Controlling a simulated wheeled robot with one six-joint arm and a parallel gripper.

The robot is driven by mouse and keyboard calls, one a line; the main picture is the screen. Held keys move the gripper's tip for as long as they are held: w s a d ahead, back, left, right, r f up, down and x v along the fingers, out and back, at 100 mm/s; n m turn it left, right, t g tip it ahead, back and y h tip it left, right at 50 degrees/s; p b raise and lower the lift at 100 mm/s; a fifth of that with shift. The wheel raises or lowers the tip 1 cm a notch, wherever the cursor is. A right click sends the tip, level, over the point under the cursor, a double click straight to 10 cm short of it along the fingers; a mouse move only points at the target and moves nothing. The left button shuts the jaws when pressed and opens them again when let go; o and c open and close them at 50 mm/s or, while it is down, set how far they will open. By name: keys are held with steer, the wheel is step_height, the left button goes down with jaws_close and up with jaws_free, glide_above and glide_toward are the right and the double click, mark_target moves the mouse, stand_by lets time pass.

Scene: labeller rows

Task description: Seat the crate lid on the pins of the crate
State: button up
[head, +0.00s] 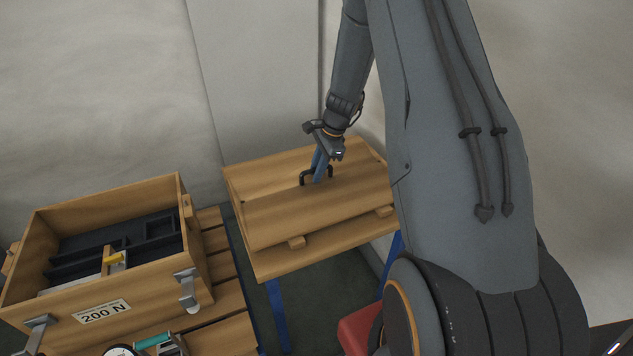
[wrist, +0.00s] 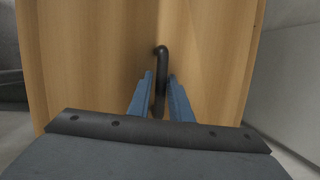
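The wooden crate lid (head: 270,213) lies flat on a small wooden stand to the right of the crate in the head view. A dark bar handle (head: 304,178) rises from its middle. My gripper (head: 319,178) is at this handle, with its blue fingers pointing down. In the wrist view the handle (wrist: 161,60) runs between my two fingers (wrist: 160,98), with a narrow gap visible on each side, so the fingers look open around it. The open wooden crate (head: 60,216) stands at the left on a slatted surface. Its pins cannot be made out.
The crate holds dark foam with a yellow-and-wood item (head: 113,259). Metal latches (head: 187,288) hang on its front. A teal-handled tool (head: 153,341) and a round gauge lie before it. A gap separates the pallet (head: 226,293) from the blue-legged stand (head: 277,315). A red object (head: 358,331) is near my base.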

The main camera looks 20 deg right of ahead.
jaws_close()
steer(key=shift+r, duration=0.15)
step_height(320, 180, up, 10)
steer(key=shift+b, duration=0.85)
